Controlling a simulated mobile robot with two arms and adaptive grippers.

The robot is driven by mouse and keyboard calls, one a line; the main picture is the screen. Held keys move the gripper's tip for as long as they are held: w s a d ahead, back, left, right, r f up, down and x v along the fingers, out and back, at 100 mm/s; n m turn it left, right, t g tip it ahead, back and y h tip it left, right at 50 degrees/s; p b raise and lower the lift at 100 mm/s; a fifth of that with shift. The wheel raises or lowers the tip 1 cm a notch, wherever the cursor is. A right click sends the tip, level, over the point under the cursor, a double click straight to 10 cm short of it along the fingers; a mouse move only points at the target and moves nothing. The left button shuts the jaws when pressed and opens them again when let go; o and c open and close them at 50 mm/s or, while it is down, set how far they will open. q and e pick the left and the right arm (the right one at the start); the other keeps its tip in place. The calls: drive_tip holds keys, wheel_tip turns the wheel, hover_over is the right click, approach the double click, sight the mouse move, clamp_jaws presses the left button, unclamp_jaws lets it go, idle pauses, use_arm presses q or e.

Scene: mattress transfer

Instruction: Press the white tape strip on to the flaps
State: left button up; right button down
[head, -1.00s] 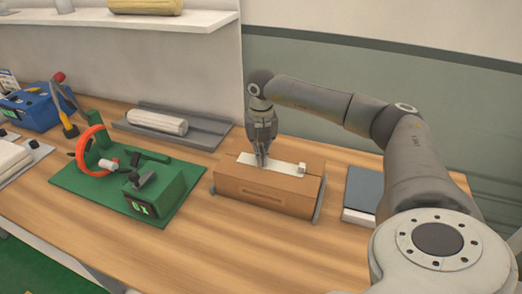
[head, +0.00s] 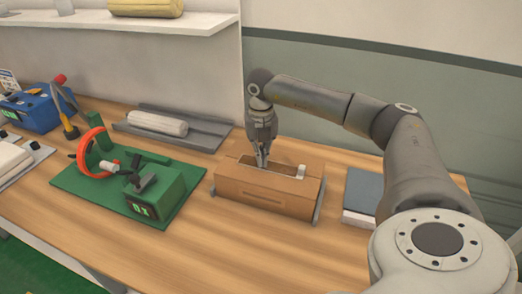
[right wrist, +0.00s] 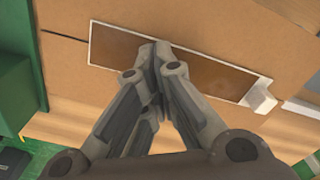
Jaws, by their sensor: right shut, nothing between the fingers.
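A brown cardboard box (head: 262,192) stands on the bench, its flaps closed on top. A long strip (right wrist: 112,52) lies flat along the flap seam. It now looks brown inside a thin white outline, and a small white piece (right wrist: 260,98) sits at its right end. The strip also shows on the box top in the head view (head: 283,168). My right gripper (head: 262,164) points down with its fingers closed and empty. In the right wrist view its fingertips (right wrist: 157,48) are over the strip's middle, seemingly touching it. My left gripper is out of view.
A green board (head: 80,182) with an orange ring (head: 84,150) and a green device (head: 160,195) is left of the box. A grey tray (head: 205,136) with a white roll lies behind. A grey-blue block (head: 364,190) stands right. The bench front is clear.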

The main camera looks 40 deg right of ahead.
drive_tip(key=shift+r+p, duration=2.15)
drive_tip(key=shift+r, duration=0.95)
drive_tip(key=shift+f, duration=0.1)
